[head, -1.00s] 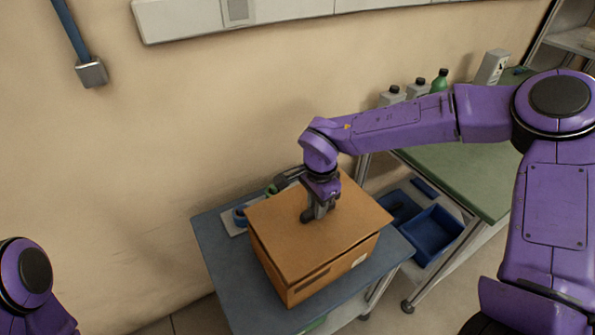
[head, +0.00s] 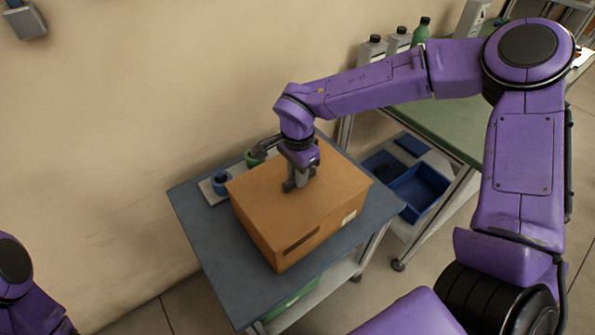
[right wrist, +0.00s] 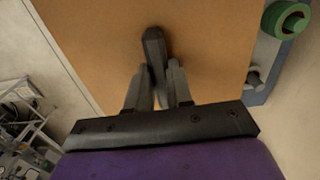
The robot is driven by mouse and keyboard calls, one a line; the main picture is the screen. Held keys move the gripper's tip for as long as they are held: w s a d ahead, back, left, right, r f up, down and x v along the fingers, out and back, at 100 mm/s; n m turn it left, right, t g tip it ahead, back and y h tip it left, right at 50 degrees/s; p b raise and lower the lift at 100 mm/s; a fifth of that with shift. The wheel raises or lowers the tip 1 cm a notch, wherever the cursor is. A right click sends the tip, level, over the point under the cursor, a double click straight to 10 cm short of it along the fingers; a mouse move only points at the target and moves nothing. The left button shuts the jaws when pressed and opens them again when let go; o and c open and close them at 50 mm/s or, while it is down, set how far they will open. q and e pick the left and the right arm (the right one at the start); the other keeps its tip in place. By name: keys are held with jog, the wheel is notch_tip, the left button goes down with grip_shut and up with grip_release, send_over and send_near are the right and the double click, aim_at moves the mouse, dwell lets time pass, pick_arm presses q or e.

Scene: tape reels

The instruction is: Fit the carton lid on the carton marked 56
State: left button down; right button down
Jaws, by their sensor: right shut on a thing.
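The brown carton (head: 330,225) stands on a small blue-topped table, with a dark slot and a small white label on its sides. I cannot read a number on it. The flat brown carton lid (head: 262,200) lies over the carton's top, with its edges close to the walls; a small gap could not be told. My right gripper (head: 297,184) points down at the middle of the lid and is shut on a dark grip piece of it. The lid fills much of the right wrist view (right wrist: 90,40). My left gripper is out of view; only part of that arm shows at lower left.
The blue tabletop (head: 210,255) has free room in front of the carton. Blue (head: 220,182) and green (head: 252,158) tape reels sit behind it by the wall. A green-topped bench (head: 440,125) with bottles stands at right, blue bins (head: 418,188) below.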

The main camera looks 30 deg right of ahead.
jog(key=shift+w+f, duration=0.1)
jog(key=shift+f, duration=0.25)
jog(key=c, duration=0.9)
grip_release()
jog(key=shift+c, duration=0.2)
jog(key=shift+r, duration=0.1)
notch_tip(320, 180, up, 10)
jog(key=shift+r, duration=0.2)
